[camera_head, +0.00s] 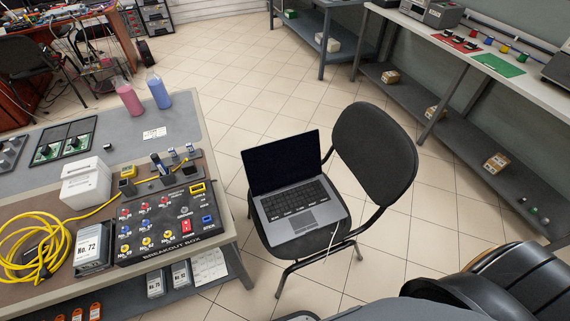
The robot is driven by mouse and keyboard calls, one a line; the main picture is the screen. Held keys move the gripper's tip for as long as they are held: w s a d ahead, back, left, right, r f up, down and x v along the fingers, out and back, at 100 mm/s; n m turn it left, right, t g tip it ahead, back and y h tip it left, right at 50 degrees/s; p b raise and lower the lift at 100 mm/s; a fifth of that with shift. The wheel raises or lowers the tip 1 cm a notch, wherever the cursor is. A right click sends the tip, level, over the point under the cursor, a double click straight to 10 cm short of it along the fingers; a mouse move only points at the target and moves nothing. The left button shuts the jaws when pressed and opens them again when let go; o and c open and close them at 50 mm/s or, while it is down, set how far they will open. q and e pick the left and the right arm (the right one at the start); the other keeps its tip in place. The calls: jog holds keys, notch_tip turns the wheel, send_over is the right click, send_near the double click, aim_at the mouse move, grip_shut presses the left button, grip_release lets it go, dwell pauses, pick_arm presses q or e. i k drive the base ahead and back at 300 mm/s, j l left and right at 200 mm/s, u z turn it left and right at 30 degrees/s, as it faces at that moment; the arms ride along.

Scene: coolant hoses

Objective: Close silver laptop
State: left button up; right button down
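The silver laptop (287,182) stands open on the seat of a black chair (374,150), right of the workbench. Its dark screen (281,162) is raised, leaning back from the keyboard half (297,209). A thin pale cable or rod shows at its front right edge. No gripper fingers show in the head view. A large black rounded shape at the bottom right seems to be part of my own right arm. Nothing touches the laptop lid.
The workbench (219,146) on the left carries a black breakout box (168,221), a coiled yellow hose (35,247), a white box (86,183) and pink and blue bottles. Shelving (470,118) stands at the right. Tiled floor (235,85) is free behind the chair.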

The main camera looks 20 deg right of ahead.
aim_at(285, 163)
jog(key=z, duration=2.35)
jog(key=i+l+z, duration=0.1)
jog(key=z, duration=0.85)
jog(key=i+z, duration=0.1)
jog(key=z, duration=0.35)
jog(key=i+j+u, duration=0.15)
jog(key=i+u, duration=0.2)
jog(key=i, duration=0.35)
jog(key=i+u, duration=0.35)
jog(key=i, duration=0.35)
jog(key=i+l+u, duration=0.35)
jog(key=i, duration=0.3)
jog(key=i+j+u, duration=0.15)
jog(key=i+u, duration=0.45)
jog(key=u, duration=0.2)
jog(key=i+u, duration=0.45)
jog(key=i+l+u, duration=0.15)
jog(key=u, duration=0.25)
jog(key=i+j+u, duration=0.2)
jog(key=i+u, duration=0.55)
jog(key=i, duration=0.2)
jog(key=i+u, duration=0.55)
jog(key=i, duration=0.7)
jog(key=i+l+u, duration=0.15)
jog(key=i, duration=0.75)
jog(key=l+u, duration=0.1)
jog(key=u, duration=3.05)
